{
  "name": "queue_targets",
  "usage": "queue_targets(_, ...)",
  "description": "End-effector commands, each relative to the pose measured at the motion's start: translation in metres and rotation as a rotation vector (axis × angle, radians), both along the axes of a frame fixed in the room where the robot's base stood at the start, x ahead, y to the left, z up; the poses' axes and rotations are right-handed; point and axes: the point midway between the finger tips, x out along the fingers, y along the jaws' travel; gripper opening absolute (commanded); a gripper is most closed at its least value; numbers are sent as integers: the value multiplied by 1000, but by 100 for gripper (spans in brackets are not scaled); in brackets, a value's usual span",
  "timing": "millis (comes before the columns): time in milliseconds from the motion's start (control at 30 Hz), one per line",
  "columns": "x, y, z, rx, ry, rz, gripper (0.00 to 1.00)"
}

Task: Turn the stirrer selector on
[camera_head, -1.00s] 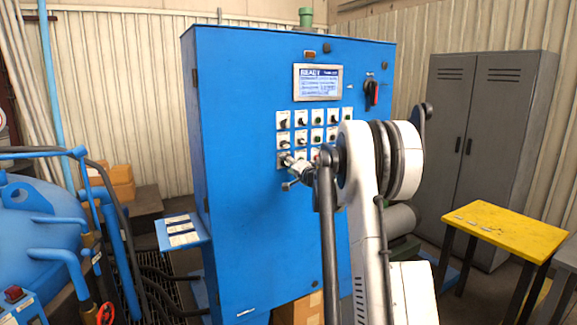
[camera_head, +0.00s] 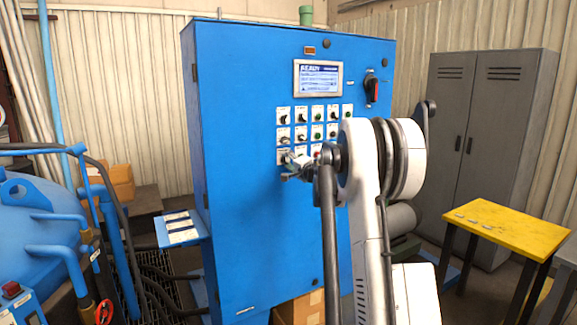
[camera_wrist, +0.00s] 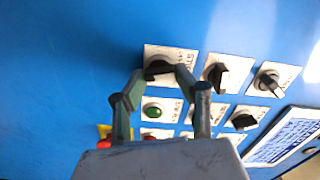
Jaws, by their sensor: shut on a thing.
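My gripper (camera_head: 288,164) is at the lower-left switch of the button grid on the blue cabinet (camera_head: 245,220). In the wrist view my gripper (camera_wrist: 162,74) has its two fingertips shut on a black selector knob (camera_wrist: 158,64) on a white label plate (camera_wrist: 172,53). The fingers cover part of the knob, and its pointer direction is unclear. The label is too blurred to read, so I cannot confirm from it that this is the stirrer selector. In the head view the held selector's plate (camera_head: 283,154) shows just above my gripper.
Other selectors (camera_wrist: 216,75) and a green button (camera_wrist: 153,109) sit close beside my gripper. A screen (camera_head: 318,78) and a red-black main switch (camera_head: 372,89) are higher on the cabinet. A yellow table (camera_head: 510,228) and grey lockers (camera_head: 485,140) stand at the right.

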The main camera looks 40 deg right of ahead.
Motion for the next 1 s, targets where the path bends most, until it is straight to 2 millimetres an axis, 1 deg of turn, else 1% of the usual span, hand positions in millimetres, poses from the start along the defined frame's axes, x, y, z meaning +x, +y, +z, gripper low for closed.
queue_targets(33,0,0,-3,40,-7,0,4)
queue_targets(600,0,0,-5,553,-102,0,4)
queue_targets(800,0,0,-5,681,-126,0,4)
queue_targets(1000,0,1,-4,765,-142,0,4)
